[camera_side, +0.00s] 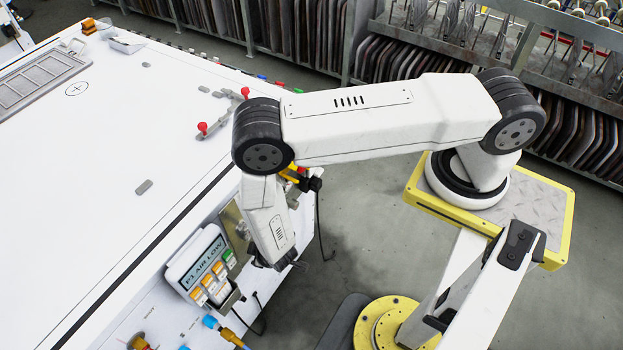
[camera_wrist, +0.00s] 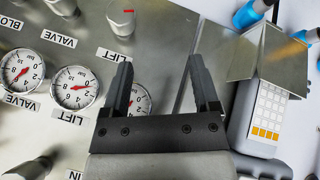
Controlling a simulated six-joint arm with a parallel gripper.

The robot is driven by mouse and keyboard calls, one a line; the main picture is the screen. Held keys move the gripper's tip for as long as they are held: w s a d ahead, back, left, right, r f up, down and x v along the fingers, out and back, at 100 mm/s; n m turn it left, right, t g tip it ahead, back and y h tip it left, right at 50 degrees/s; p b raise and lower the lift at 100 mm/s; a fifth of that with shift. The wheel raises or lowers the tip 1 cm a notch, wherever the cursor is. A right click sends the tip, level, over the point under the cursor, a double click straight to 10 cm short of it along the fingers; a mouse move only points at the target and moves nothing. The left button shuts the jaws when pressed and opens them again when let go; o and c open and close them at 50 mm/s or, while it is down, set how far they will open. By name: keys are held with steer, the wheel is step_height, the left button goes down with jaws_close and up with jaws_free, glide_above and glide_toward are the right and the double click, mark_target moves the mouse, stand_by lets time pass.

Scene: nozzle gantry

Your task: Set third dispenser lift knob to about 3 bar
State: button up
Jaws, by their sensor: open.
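My gripper (camera_wrist: 159,62) is open and empty in the wrist view, its two fingers spread over a metal panel (camera_wrist: 172,25). Round knobs stand on the panel: one with a red mark (camera_wrist: 122,20) sits above a LIFT label (camera_wrist: 115,55), and another (camera_wrist: 62,6) is cut by the top edge. The gauge (camera_wrist: 138,100) below that label is partly covered by my left finger. Two more red-needled gauges, left (camera_wrist: 22,70) and middle (camera_wrist: 75,87), show more fully. I cannot tell which knob is the third dispenser's. In the side view my gripper (camera_side: 280,262) is beside the table's front panel; its fingers are unclear.
A grey handheld-like unit with white and orange keys (camera_wrist: 265,115) lies right of my fingers. Blue fittings (camera_wrist: 250,12) are at the upper right. In the side view a display box (camera_side: 200,262) with coloured buttons sits near my wrist. The white tabletop (camera_side: 110,130) is mostly clear.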

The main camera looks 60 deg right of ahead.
steer(key=s+d+f+n+t+h, duration=0.3)
steer(key=s+t, duration=0.2)
steer(key=t, duration=0.2)
steer(key=shift+f+t, duration=0.4)
steer(key=shift+w+d, duration=0.15)
steer(key=shift+x, duration=3.75)
jaws_close()
